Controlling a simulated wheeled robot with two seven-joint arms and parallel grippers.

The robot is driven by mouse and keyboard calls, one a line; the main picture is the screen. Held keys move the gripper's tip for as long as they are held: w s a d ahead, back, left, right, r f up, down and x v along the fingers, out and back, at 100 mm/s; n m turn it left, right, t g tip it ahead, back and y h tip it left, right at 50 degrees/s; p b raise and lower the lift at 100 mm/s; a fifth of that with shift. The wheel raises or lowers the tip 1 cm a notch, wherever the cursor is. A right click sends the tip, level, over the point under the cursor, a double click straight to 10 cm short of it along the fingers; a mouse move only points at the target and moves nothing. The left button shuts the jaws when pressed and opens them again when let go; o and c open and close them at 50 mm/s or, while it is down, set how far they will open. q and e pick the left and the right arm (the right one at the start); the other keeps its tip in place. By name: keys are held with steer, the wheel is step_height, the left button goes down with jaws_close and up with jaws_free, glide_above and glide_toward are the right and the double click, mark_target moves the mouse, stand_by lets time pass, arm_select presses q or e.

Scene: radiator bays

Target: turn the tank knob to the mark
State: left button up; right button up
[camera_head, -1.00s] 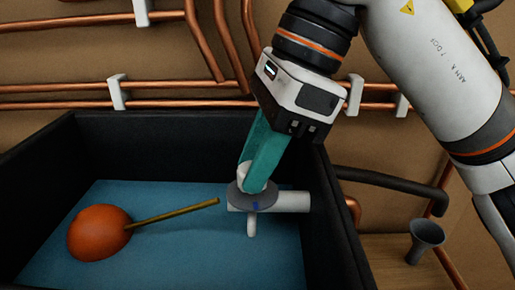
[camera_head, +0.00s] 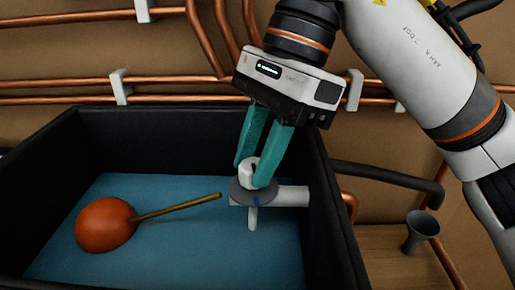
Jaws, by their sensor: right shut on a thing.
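The tank (camera_head: 340,228) is a black open box with blue water (camera_head: 170,245) inside. The tank knob (camera_head: 247,176) is a small white piece on a grey round disc (camera_head: 240,192), above a white pipe fitting (camera_head: 290,196) at the tank's right wall. A small blue mark (camera_head: 257,198) shows on the disc's front edge. My right gripper (camera_head: 254,178) comes down from above with teal fingers, shut on the knob. The fingers cover part of the knob. My left gripper is not in view.
An orange float (camera_head: 105,225) with a brass rod (camera_head: 178,207) lies in the water, its tip just left of the disc. Copper pipes (camera_head: 190,97) run along the wall behind. A dark pipe (camera_head: 390,180) and grey funnel (camera_head: 421,230) stand right of the tank.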

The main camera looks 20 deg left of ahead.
steer(key=o, duration=1)
steer(key=shift+c, duration=0.2)
steer(key=shift+w+r, duration=0.15)
steer(key=shift+r, duration=0.1)
steer(key=v, duration=1.1)
steer(key=shift+r+p, duration=0.2)
steer(key=shift+p, duration=0.15)
